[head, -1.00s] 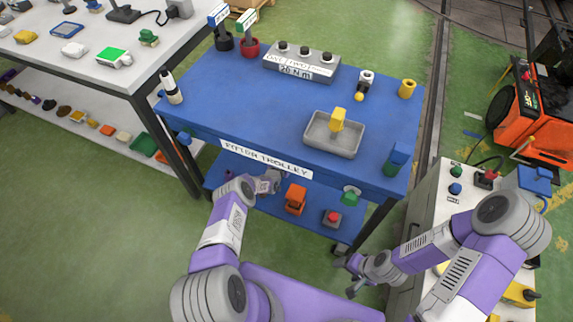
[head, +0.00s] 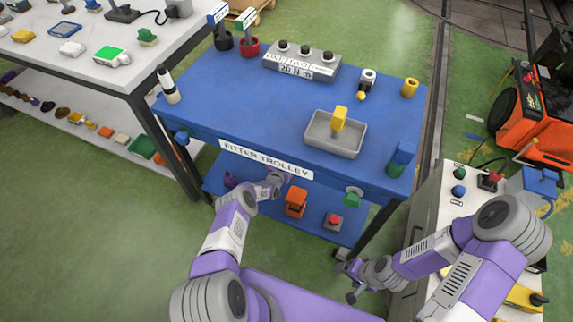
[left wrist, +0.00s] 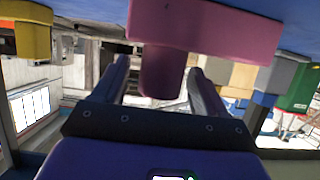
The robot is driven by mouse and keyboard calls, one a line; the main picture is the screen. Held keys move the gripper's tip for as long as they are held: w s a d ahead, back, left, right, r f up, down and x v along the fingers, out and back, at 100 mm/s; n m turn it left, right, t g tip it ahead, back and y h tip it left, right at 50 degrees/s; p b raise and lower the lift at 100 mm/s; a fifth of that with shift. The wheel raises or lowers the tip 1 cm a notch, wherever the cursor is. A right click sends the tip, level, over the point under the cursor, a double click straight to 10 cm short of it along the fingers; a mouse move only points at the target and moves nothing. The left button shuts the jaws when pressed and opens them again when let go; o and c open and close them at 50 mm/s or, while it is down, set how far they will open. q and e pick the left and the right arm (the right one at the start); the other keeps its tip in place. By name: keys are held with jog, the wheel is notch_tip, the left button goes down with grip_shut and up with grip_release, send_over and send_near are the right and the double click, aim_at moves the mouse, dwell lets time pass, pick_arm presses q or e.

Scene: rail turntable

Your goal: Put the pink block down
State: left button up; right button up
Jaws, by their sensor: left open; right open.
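The pink block (left wrist: 205,28) fills the upper middle of the left wrist view. It has a wide part against a blue surface and a narrower stem (left wrist: 162,72) between my left fingers. My left gripper (left wrist: 160,82) is open, with a visible gap on each side of the stem. In the head view my left gripper (head: 279,178) is at the trolley's lower shelf (head: 262,208), just under the front edge; the pink block cannot be made out there. My right gripper (head: 345,282) is open and empty, low beside the trolley's right front leg.
An orange object (head: 296,202) and a red-button box (head: 333,221) stand on the lower shelf, right of my left gripper. The blue trolley top (head: 240,95) overhangs the shelf and carries a grey tray (head: 322,148). A control cabinet (head: 425,215) stands at the right.

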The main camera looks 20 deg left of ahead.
pick_arm(q)
jog(key=shift+r, duration=0.1)
jog(key=shift+r, duration=0.15)
jog(key=p+v, duration=0.8)
jog(key=v, duration=0.4)
